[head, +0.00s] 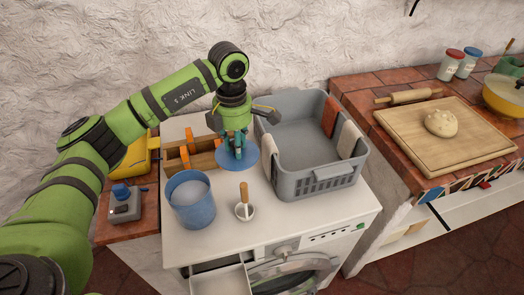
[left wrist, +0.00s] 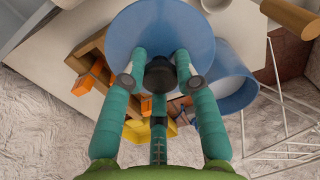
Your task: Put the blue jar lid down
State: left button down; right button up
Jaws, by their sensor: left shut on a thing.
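The blue jar lid (head: 248,163) is a flat round disc with a dark knob. My left gripper (head: 236,143) points down and is shut on the knob, which shows between its teal fingers in the left wrist view (left wrist: 159,74). The lid (left wrist: 160,28) looks roughly level over the white washing machine top (head: 290,222); I cannot tell whether it touches that surface. The blue jar (head: 193,208) stands upright and uncovered, in front and to the left of the lid. It also shows in the left wrist view (left wrist: 238,88). My right gripper is not in view.
A grey basket (head: 315,183) with cloths stands close right of the lid. A wooden box (head: 204,160) with orange-handled items is close left. A small white cup (head: 245,212) with a wooden-handled tool stands in front. The top's front right is clear.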

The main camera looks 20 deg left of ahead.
aim_at(233, 157)
pick_arm(q)
jog(key=shift+s+f, duration=0.45)
jog(key=shift+f, duration=0.2)
jog(key=shift+s+f, duration=0.45)
jog(key=shift+f, duration=0.15)
notch_tip(233, 157, down, 3)
jog(key=shift+p, duration=0.5)
notch_tip(233, 157, down, 4)
jog(key=shift+f+p, duration=0.15)
jog(key=shift+p, duration=0.45)
notch_tip(233, 157, down, 2)
jog(key=shift+w+f+p, duration=0.15)
jog(key=shift+p, duration=0.15)
jog(key=shift+f, duration=0.45)
jog(key=c, duration=0.9)
grip_release()
jog(key=shift+c, duration=0.2)
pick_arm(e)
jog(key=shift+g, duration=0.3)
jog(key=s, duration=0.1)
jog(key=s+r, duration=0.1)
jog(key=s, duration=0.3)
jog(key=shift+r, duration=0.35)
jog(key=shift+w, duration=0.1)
